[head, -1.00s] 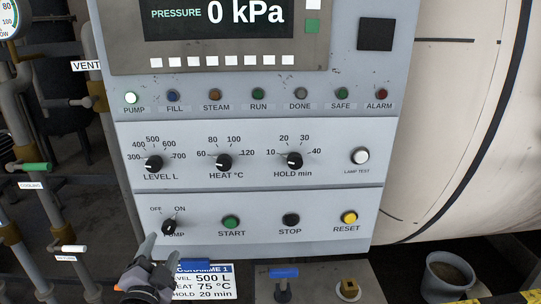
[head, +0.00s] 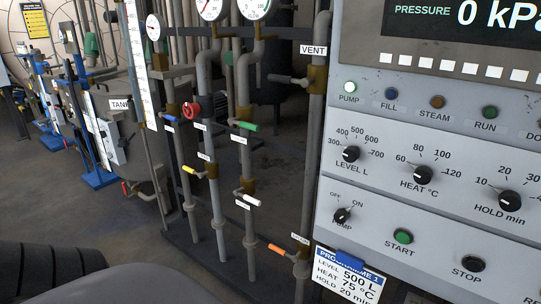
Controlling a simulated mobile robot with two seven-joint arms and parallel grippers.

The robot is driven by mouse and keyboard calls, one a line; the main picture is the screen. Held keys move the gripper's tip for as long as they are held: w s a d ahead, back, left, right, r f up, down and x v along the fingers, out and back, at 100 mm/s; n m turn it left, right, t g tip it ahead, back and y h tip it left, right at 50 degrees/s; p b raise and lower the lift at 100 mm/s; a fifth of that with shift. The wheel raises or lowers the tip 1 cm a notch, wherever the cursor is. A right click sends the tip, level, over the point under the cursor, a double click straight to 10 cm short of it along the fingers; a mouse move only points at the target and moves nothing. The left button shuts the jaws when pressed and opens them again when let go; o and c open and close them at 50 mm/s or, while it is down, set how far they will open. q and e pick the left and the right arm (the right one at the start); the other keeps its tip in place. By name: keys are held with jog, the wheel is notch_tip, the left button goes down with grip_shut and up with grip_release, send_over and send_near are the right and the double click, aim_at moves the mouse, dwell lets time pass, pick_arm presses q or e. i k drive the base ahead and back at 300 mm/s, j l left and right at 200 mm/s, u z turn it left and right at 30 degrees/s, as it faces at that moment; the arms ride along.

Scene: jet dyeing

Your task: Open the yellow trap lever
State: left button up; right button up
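The yellow lever (head: 189,170) is on a vertical grey pipe in the pipe rack, left of the control panel.
Close by are a blue lever (head: 170,117), a red handwheel (head: 191,110), a green lever (head: 248,126), a white lever (head: 252,201) and an orange lever (head: 276,248). The control panel (head: 440,190) stands at right. Open floor (head: 120,225) lies left of the pipes.

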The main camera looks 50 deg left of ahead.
aim_at(192, 171)
jog(key=u, duration=0.5)
jog(key=j+u, duration=0.1)
jog(key=u, duration=1.3)
jog(key=i+j, duration=0.65)
jog(key=i+z, duration=0.35)
jog(key=i, duration=0.35)
jog(key=i+j+z, duration=0.15)
jog(key=i+z, duration=0.2)
jog(key=i, duration=0.35)
